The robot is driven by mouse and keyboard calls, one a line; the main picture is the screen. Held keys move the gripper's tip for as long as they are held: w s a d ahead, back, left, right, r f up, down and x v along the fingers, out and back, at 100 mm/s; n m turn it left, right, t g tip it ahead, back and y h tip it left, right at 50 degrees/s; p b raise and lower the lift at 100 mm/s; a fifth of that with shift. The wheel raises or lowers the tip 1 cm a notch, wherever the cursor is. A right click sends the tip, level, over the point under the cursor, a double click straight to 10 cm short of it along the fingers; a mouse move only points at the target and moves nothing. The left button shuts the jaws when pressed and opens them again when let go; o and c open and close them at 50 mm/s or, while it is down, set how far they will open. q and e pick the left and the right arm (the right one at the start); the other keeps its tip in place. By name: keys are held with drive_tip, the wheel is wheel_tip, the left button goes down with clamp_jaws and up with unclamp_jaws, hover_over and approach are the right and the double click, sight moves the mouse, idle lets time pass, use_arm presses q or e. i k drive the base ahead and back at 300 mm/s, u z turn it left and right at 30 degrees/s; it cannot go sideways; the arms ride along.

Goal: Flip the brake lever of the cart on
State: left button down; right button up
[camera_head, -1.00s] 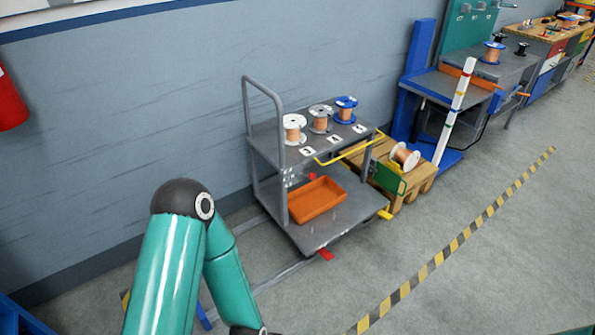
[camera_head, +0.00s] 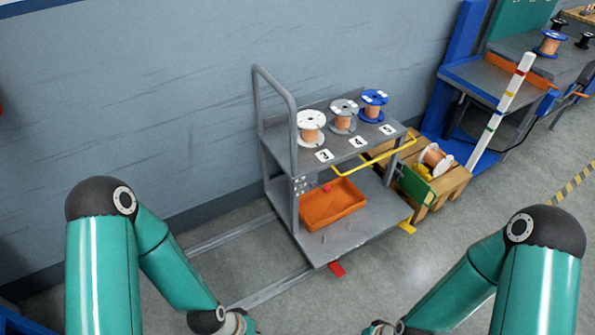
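The grey cart (camera_head: 345,242) stands near the wall, with a tall handle at its left end, an upper shelf and a lower deck. A small red lever-like piece (camera_head: 337,269) sticks out at floor level from its near corner. A yellow piece (camera_head: 407,227) sticks out at its right corner. I cannot tell the brake lever's position. My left arm (camera_head: 170,272) and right arm (camera_head: 455,295) reach in from the bottom, short of the cart.
Three spools stand on the upper shelf behind number cards; an orange tray (camera_head: 333,204) lies on the lower deck. Floor rails (camera_head: 270,288) run left of the cart. A wooden pallet (camera_head: 443,187) with a spool stands close on the right. Floor in front is clear.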

sight(326, 188)
drive_tip(key=z, duration=0.1)
drive_tip(key=i, duration=0.9)
drive_tip(key=z, duration=0.45)
